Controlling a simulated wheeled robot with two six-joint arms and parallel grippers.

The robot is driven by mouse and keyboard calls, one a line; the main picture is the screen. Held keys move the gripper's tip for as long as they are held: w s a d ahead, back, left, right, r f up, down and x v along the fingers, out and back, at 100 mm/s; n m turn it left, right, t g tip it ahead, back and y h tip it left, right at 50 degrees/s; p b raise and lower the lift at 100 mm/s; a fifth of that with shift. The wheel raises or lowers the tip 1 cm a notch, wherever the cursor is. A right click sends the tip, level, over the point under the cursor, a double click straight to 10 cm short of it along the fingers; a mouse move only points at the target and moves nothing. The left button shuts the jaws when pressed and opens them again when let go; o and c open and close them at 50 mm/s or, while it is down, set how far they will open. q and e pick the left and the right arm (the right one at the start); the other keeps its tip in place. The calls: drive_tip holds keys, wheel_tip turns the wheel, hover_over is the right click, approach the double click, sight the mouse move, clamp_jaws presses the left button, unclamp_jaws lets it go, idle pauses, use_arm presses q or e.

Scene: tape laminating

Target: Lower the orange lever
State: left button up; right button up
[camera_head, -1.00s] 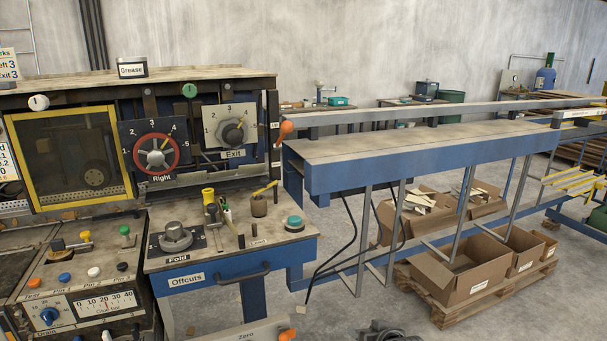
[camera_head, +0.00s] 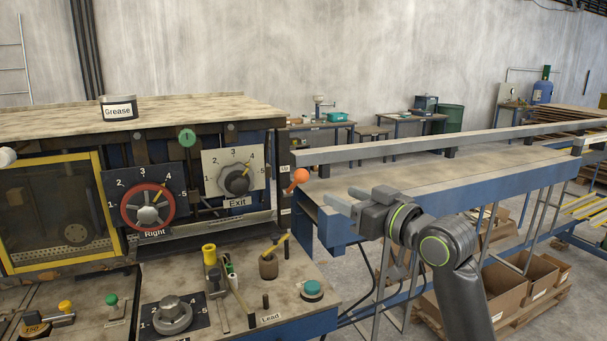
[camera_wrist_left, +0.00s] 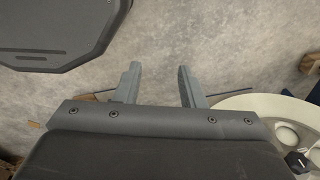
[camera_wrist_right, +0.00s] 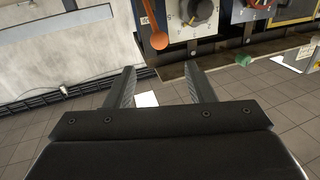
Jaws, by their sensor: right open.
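The orange lever's round knob (camera_head: 301,175) shows in the head view at the right end of the machine, beside a small "Up" label. In the right wrist view the orange lever (camera_wrist_right: 158,39) hangs ball-end down, ahead of the fingertips. My right gripper (camera_head: 339,199) is open and empty, to the right of the knob and a little lower in the head view, apart from it. Its spread fingers also show in the right wrist view (camera_wrist_right: 160,72). My left gripper (camera_wrist_left: 158,74) is open and empty in the left wrist view, above the floor; the head view does not show it.
The blue-framed conveyor table (camera_head: 430,170) lies behind my right arm. A bench with the fold knob (camera_head: 172,315), a yellow-topped tool (camera_head: 209,254) and a teal button (camera_head: 312,289) stands below and left. The exit dial (camera_head: 237,180) is left of the lever.

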sight(306, 179)
drive_tip(key=p+x, duration=0.3)
drive_tip(key=x, duration=0.9)
drive_tip(key=shift+w+a+p, duration=0.1)
drive_tip(key=shift+w+p, duration=0.15)
drive_tip(key=shift+p, duration=0.05)
use_arm(q)
drive_tip(key=shift+w+r, duration=0.2)
drive_tip(key=shift+r, duration=0.55)
drive_tip(key=shift+w+r, duration=0.25)
drive_tip(key=shift+r, duration=0.5)
drive_tip(key=shift+w+r, duration=0.2)
drive_tip(key=shift+r, duration=0.55)
use_arm(e)
drive_tip(key=shift+x, duration=0.85)
drive_tip(key=shift+f, duration=0.1)
clamp_jaws()
